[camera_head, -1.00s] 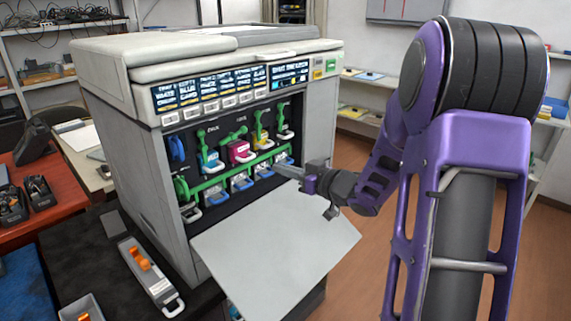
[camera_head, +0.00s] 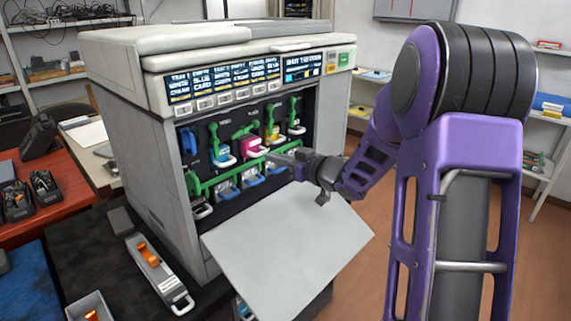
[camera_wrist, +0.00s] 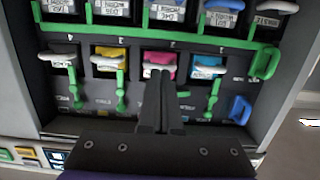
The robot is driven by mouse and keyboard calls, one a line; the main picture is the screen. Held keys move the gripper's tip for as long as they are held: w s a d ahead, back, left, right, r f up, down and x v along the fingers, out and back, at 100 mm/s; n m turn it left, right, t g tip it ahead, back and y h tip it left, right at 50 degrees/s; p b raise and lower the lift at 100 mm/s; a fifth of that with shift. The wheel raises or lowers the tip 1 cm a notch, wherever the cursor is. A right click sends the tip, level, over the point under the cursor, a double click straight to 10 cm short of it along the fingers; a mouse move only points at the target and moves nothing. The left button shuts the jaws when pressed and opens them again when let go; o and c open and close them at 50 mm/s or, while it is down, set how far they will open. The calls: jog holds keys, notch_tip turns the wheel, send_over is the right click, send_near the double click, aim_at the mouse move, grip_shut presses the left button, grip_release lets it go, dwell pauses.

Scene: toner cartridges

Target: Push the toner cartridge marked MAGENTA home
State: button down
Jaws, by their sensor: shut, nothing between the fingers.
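The magenta toner cartridge (camera_head: 251,147) sits in the upper row of slots in the printer's open front, with a pale handle at its front. In the wrist view the magenta cartridge (camera_wrist: 158,60) lies just beyond my fingertips. My gripper (camera_head: 270,156) is shut and empty, its tips at the front of this cartridge. In the wrist view my gripper (camera_wrist: 160,76) covers part of its slot. I cannot tell whether the tips touch the handle. The green lever (camera_head: 246,130) above the cartridge is tilted, unlike the upright ones beside it.
Blue (camera_head: 222,154) and yellow (camera_head: 272,137) cartridges flank the magenta one. A green bar (camera_head: 225,175) runs below that row, above a lower row. The printer's lowered door (camera_head: 290,250) spreads beneath my gripper. A loose cartridge (camera_head: 158,272) lies on the dark table.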

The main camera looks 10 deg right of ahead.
aim_at(262, 153)
jog(key=shift+w+a, duration=0.25)
jog(key=shift+w, duration=0.15)
jog(key=shift+w+a, duration=0.1)
jog(key=shift+r+x, duration=0.2)
jog(key=shift+x, duration=1.05)
jog(key=f+p+v, duration=0.1)
jog(key=v, duration=0.8)
jog(key=shift+f, duration=0.25)
